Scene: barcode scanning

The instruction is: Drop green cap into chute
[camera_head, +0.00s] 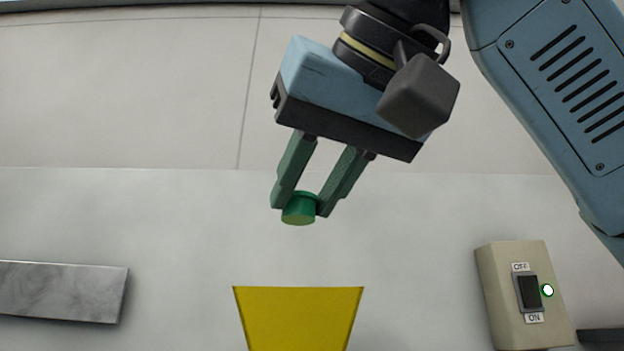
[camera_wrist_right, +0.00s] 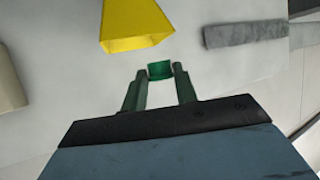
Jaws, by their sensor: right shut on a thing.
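A green cap (camera_head: 299,209) is held between the fingertips of my right gripper (camera_head: 301,203) in the head view. The gripper is shut on it, and the cap hangs in the air. In the right wrist view the cap (camera_wrist_right: 160,70) sits between the two green fingertips (camera_wrist_right: 161,72). The yellow chute (camera_head: 298,318) is at the bottom centre of the head view, below the cap in the picture and apart from it. Its lower part is cut off by the frame. The chute also shows at the top of the wrist view (camera_wrist_right: 135,22). My left gripper is not in view.
A beige switch box (camera_head: 510,310) with an OFF/ON switch and a lit green light stands at the lower right. A grey metal bar (camera_head: 62,291) lies at the lower left. The pale surface between the bar and the chute is clear.

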